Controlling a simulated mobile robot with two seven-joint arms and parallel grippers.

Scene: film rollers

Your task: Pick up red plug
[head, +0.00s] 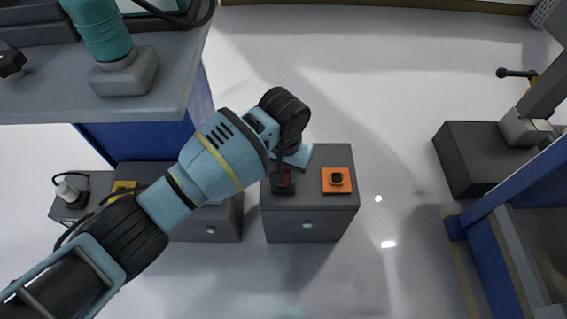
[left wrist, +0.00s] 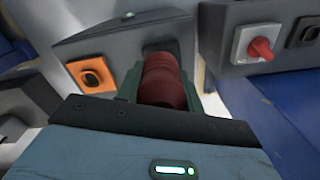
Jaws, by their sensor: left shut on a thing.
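The red plug (left wrist: 163,82) sits between the two fingers of my left gripper (left wrist: 162,92) in the left wrist view. The gripper is shut on it. In the head view my left gripper (head: 286,172) reaches down over the grey box, and only a small dark red part of the plug (head: 284,181) shows under it. The plug is at a black square socket (head: 283,189) on the box top; I cannot tell whether it is still seated there. My right gripper is not in view.
An orange plate with a black socket (head: 337,187) is on the same grey box (head: 309,222), right of the plug. Another grey box with a red switch (left wrist: 262,48) shows in the left wrist view. A bench (head: 150,108) stands upper left. Open floor (head: 390,90) lies beyond.

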